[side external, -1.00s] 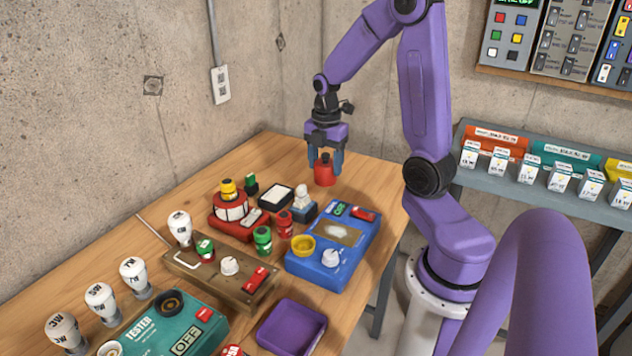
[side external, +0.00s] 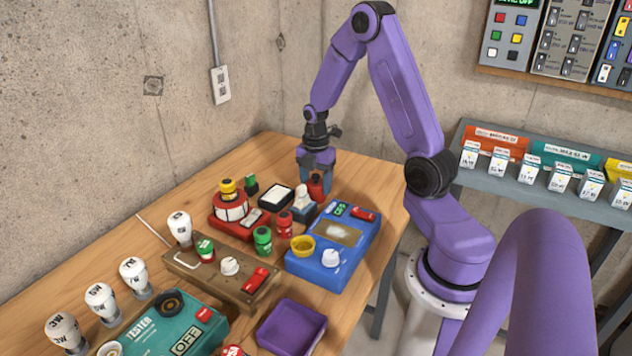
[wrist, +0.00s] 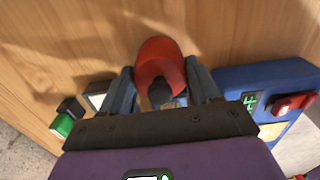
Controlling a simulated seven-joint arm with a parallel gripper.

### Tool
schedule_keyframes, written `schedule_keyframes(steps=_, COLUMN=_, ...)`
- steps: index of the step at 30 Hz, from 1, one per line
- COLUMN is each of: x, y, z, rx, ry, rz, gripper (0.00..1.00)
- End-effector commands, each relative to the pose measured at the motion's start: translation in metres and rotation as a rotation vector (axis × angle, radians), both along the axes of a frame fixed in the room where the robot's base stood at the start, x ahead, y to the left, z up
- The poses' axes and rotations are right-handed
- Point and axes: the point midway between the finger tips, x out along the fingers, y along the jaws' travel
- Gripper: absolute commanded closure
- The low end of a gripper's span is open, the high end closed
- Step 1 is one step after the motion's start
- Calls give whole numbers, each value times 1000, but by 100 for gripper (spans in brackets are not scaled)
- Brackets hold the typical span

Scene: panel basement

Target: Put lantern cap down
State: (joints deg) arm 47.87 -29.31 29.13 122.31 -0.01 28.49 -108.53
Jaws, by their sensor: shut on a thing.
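A red rounded piece with a dark knob, apparently the lantern cap (side external: 317,189), is between the fingers of my gripper (side external: 315,180) at the far part of the bench. In the wrist view the red cap (wrist: 160,55) sits between the two blue-grey fingers of my gripper (wrist: 161,82), with its knob towards the camera. My gripper is shut on it and points down. The fingers hide part of the cap in the side view. I cannot tell whether its underside touches the bench.
A blue box (side external: 330,258) with a dial stands close in front of the cap. A white-topped piece (side external: 302,202) and a red device with a yellow top (side external: 230,207) are to its left. Bare wood (side external: 370,175) lies to its right.

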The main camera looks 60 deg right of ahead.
Motion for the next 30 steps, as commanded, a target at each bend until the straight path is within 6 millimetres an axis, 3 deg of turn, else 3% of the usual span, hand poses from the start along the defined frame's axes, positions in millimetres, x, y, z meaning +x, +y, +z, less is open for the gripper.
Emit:
schedule_keyframes(steps=8, x=0, y=0, z=-3, rx=1, ry=2, rz=0, gripper=68)
schedule_keyframes(steps=9, x=0, y=0, z=-3, rx=1, ry=2, rz=0, gripper=32)
schedule_keyframes(steps=11, x=0, y=0, z=-3, rx=0, ry=1, rz=0, gripper=13)
schedule_keyframes(steps=23, x=0, y=0, z=2, rx=0, ry=-1, rz=0, gripper=13)
schedule_keyframes(steps=30, x=1, y=0, z=36, rx=-2, ry=-6, rz=-1, gripper=13)
